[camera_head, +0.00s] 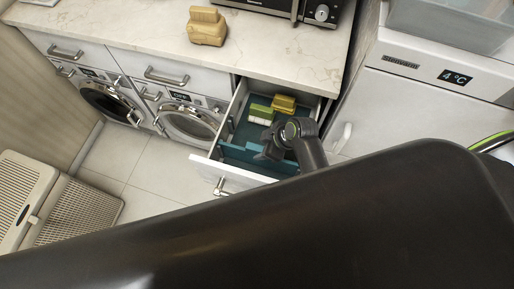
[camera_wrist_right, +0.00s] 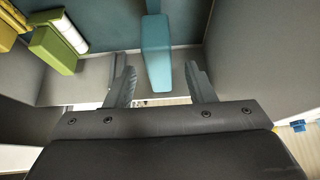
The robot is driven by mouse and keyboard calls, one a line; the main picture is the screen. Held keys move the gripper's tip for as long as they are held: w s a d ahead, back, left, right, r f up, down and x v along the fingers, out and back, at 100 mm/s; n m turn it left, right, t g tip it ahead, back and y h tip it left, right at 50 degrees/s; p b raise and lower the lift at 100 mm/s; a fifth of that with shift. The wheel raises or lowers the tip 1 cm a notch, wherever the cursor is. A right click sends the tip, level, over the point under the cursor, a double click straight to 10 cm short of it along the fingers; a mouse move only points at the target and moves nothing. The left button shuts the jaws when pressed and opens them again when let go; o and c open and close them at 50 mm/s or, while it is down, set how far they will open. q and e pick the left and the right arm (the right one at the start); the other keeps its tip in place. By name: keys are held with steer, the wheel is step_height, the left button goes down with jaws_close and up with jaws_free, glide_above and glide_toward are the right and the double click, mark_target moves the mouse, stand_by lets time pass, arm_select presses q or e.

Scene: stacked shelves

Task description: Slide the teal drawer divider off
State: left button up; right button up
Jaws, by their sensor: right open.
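The teal drawer divider (camera_wrist_right: 156,55) shows in the right wrist view as an upright teal bar between and just beyond my open right fingertips (camera_wrist_right: 162,75). No contact with either finger is visible. In the head view the teal divider (camera_head: 236,151) lies low in the open drawer (camera_head: 207,168). My right gripper (camera_head: 270,151) is over the drawer's front right part and hides some of its inside. My left gripper does not show.
Green and yellow items (camera_head: 262,111) and a white roll (camera_wrist_right: 70,33) lie at the drawer's back. A counter (camera_head: 150,38) with a tan object (camera_head: 207,27) and a microwave (camera_head: 285,8) stands above. A fridge (camera_head: 430,105) is at right. My dark body covers the foreground.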

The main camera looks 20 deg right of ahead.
mark_target(246, 155)
steer(key=shift+x, duration=2.1)
steer(key=shift+r, duration=0.1)
jaws_close()
